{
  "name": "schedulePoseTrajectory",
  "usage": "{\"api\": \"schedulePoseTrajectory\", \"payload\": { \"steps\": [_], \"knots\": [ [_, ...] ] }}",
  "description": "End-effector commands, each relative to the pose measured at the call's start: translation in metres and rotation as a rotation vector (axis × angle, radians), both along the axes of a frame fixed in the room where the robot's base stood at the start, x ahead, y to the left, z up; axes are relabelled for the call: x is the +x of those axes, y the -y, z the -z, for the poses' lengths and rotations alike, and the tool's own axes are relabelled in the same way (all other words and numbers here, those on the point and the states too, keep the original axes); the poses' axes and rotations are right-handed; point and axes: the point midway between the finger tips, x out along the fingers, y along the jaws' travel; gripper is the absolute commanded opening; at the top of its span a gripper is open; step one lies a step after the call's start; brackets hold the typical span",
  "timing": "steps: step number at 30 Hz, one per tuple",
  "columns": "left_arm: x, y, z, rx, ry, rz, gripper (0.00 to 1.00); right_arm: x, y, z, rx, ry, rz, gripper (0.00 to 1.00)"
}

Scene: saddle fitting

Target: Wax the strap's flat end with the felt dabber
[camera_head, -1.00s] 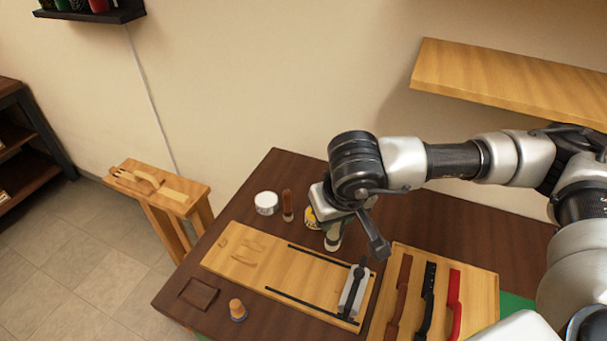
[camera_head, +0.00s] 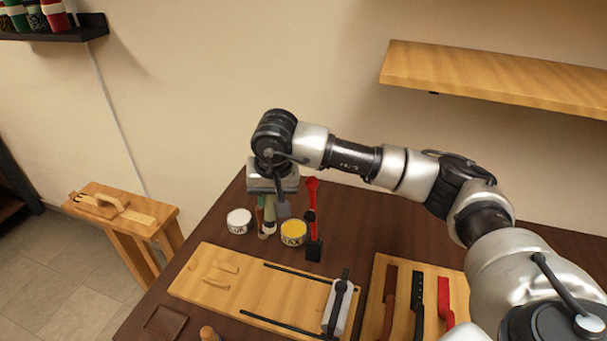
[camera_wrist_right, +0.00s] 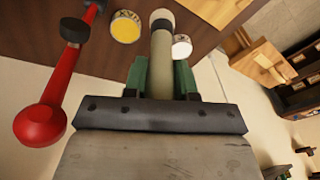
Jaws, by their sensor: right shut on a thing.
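My right gripper (camera_head: 271,205) is shut on the felt dabber (camera_head: 267,230), which hangs upright with its pale tip down. In the right wrist view the dabber's olive handle (camera_wrist_right: 161,65) lies between the green fingers. The yellow wax tin (camera_head: 293,233) stands open just right of the dabber. I cannot tell whether the tip touches the table. A brown strap (camera_head: 390,300), a black strap (camera_head: 417,300) and a red strap (camera_head: 446,300) lie on the right wooden board. Their near ends reach toward the picture's bottom edge. My left gripper is not in view.
A red-and-black tool (camera_head: 313,220) stands right of the wax tin. A grey block with a black lever (camera_head: 339,305) sits on the wooden fixture board (camera_head: 250,288).

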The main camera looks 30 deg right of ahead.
Motion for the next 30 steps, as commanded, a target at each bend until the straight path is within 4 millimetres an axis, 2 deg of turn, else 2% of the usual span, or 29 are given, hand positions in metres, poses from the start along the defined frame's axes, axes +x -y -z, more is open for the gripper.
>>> {"api": "schedulePoseTrajectory", "payload": {
  "steps": [1, 3, 6, 12, 15, 23, 30],
  "knots": [
    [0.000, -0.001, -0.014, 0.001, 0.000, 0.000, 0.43, 0.015, 0.008, -0.007, 0.027, -0.014, 0.072, 0.03],
    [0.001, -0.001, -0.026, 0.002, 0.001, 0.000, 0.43, 0.033, 0.022, -0.007, 0.061, -0.026, 0.180, 0.03],
    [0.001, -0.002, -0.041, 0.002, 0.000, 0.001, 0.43, 0.052, 0.049, 0.003, 0.107, -0.033, 0.339, 0.03],
    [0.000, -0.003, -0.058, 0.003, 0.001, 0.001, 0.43, 0.062, 0.096, 0.037, 0.174, -0.019, 0.571, 0.03],
    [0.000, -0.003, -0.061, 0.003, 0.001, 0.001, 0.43, 0.062, 0.108, 0.048, 0.191, -0.010, 0.626, 0.03],
    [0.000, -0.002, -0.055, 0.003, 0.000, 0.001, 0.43, 0.061, 0.115, 0.067, 0.201, -0.002, 0.658, 0.03],
    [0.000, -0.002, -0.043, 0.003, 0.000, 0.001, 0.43, 0.061, 0.115, 0.092, 0.203, -0.002, 0.656, 0.03]
  ]
}}
